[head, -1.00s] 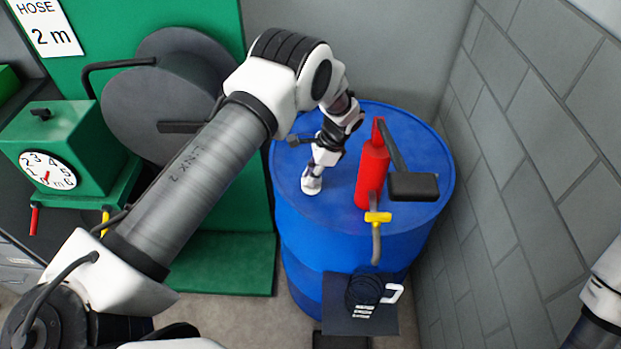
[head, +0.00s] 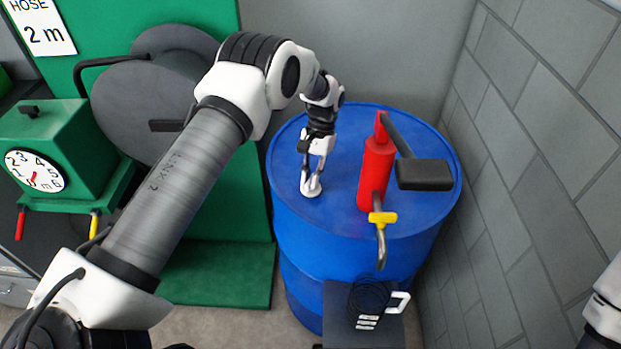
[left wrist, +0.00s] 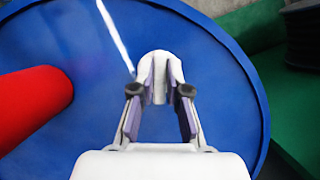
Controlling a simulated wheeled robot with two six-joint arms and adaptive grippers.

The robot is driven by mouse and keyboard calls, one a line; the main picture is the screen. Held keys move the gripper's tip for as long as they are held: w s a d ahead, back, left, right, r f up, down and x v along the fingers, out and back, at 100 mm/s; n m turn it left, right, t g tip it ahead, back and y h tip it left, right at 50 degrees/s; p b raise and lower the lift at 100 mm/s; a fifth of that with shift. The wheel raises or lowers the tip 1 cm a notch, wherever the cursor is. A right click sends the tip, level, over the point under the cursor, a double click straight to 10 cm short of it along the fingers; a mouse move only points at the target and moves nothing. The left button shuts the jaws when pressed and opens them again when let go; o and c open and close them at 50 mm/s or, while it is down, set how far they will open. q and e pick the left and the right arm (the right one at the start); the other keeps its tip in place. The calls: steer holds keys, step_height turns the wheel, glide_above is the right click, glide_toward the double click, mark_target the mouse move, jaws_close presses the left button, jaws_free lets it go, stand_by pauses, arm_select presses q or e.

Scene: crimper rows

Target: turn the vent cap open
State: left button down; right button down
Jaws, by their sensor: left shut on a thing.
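The vent cap (head: 311,192) is a small white cap on the left part of the blue drum's top (head: 345,215). In the left wrist view the cap (left wrist: 162,58) shows its rounded white end just beyond the fingertips, with a raised grip between them. My left gripper (head: 313,180) points down from above and is shut on the cap. In the left wrist view its two fingers (left wrist: 160,92) press on the grip from both sides. The fingers hide part of the cap. My right gripper is not in view.
A red pump (head: 375,175) with a black handle block (head: 424,174) and yellow-tapped spout (head: 382,219) stands right of the cap. A thin white line (left wrist: 116,36) runs beside the cap. The hose reel (head: 140,105) is at left, the block wall (head: 540,150) at right.

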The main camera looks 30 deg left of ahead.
arm_select(q)
steer(key=n+h, duration=0.1)
steer(key=n, duration=0.1)
steer(key=n+h, duration=0.1)
steer(key=n, duration=0.1)
steer(key=shift+s+f+n, duration=0.1)
steer(key=shift+f+n, duration=0.05)
steer(key=shift+n, duration=0.25)
stand_by(0.4)
steer(key=c, duration=1.2)
jaws_free()
steer(key=shift+o, duration=0.2)
steer(key=v, duration=1.2)
